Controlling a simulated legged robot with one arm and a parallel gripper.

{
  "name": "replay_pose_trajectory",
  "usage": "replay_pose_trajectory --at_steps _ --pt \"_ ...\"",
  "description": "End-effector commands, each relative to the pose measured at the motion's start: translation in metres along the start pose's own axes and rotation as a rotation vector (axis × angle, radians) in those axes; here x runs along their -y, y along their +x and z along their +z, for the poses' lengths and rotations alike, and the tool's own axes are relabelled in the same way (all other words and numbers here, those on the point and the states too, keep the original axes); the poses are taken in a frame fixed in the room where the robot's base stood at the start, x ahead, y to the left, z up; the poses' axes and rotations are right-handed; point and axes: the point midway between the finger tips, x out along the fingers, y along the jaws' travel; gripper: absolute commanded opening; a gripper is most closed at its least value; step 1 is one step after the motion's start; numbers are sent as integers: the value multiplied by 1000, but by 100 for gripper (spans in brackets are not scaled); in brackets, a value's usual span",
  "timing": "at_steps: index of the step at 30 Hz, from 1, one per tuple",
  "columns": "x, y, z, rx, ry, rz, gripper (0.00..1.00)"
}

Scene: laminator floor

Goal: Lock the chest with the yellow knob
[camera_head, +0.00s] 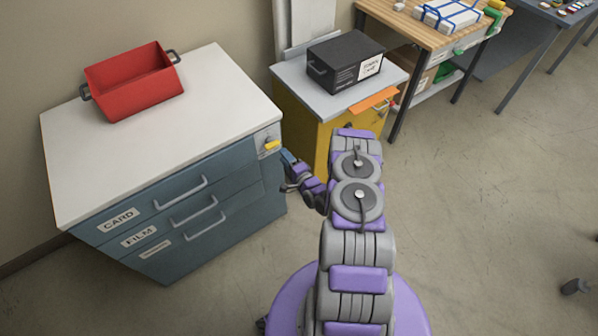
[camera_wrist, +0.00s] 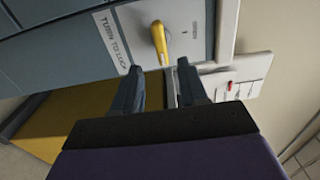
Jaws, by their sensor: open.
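The chest (camera_head: 190,240) is a blue-grey drawer cabinet with a white top (camera_head: 220,100) and drawers labelled "CARD", "FILM" and a third label too small to read. The yellow knob (camera_head: 271,145) is on a light plate at the upper right end of its front. In the wrist view the yellow knob (camera_wrist: 159,45) is a lever shape beside a label (camera_wrist: 113,42) reading "TURN TO LOCK". My gripper (camera_head: 287,163) is just right of the knob in the head view. In the wrist view my gripper (camera_wrist: 162,80) is open and empty, its fingertips short of the knob and apart from it.
A red bin (camera_head: 133,85) stands on the chest's top. A yellow cabinet (camera_head: 312,135) with a dark box (camera_head: 345,62) and an orange folder (camera_head: 372,103) stands to the right. A wooden workbench (camera_head: 405,22) is farther back. The floor at the right is open.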

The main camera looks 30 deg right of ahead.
Motion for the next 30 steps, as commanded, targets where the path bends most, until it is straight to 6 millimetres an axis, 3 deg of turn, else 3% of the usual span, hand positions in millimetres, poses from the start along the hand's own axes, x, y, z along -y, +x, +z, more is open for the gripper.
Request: replay_pose_trajectory --at_steps 6,13,19,30 --pt "-1 -47 -2 -6 6 7 43" --pt "-1 -79 -2 -4 1 5 43" --pt "-2 -91 -1 -3 0 4 43" --pt "-2 -92 -1 -2 0 4 43"
